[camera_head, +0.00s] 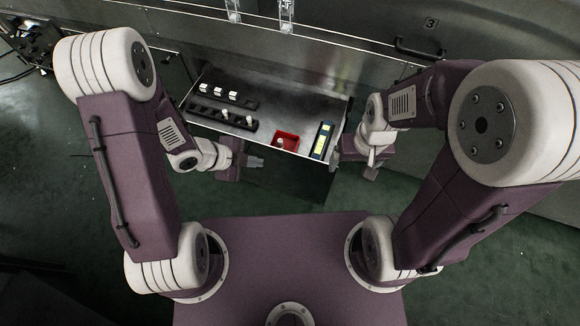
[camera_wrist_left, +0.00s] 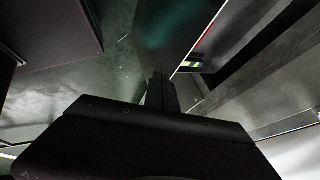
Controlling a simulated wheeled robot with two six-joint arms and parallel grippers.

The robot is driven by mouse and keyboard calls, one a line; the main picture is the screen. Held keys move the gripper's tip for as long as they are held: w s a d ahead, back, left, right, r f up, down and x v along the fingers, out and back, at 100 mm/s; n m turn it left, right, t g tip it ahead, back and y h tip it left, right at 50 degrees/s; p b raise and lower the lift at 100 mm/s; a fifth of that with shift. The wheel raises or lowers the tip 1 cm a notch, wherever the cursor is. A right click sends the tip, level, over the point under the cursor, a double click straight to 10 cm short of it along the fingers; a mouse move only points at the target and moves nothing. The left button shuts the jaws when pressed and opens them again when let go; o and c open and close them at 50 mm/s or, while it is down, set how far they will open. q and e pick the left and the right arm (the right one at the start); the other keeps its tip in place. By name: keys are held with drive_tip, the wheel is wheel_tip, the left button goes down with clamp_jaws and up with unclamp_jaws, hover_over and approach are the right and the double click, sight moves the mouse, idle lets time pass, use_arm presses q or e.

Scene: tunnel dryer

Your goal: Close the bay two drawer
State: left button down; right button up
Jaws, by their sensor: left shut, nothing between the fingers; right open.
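The drawer (camera_head: 290,110) stands pulled out from the metal cabinet in the head view; its own number is not readable. It holds black racks with white pieces, a red tray (camera_head: 287,141) and a yellow-and-blue item (camera_head: 322,140). My left gripper (camera_head: 257,162) is shut and empty near the drawer's front side, pointing right; I cannot tell whether it touches. In the left wrist view its dark fingers (camera_wrist_left: 160,92) are together, with the drawer edge (camera_wrist_left: 208,38) to their right. My right gripper (camera_head: 338,159) is open beside the drawer's right front corner.
The cabinet front (camera_head: 300,55) runs behind the drawer. A label "3" (camera_head: 431,22) and a dark handle (camera_head: 420,49) are to the right. Dark equipment (camera_head: 32,42) with cables stands at the far left. Green floor (camera_head: 60,165) is open at left.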

use_arm(q)
drive_tip(key=b, duration=0.4)
approach(286, 157)
wheel_tip(286, 157, down, 4)
drive_tip(key=d, duration=0.2)
drive_tip(key=shift+w+d+r, duration=0.15)
drive_tip(key=shift+w+r, duration=0.05)
drive_tip(key=shift+w, duration=0.45)
use_arm(e)
drive_tip(key=shift+a+f, duration=0.2)
drive_tip(key=shift+f, duration=2.25)
drive_tip(key=shift+r, duration=0.1)
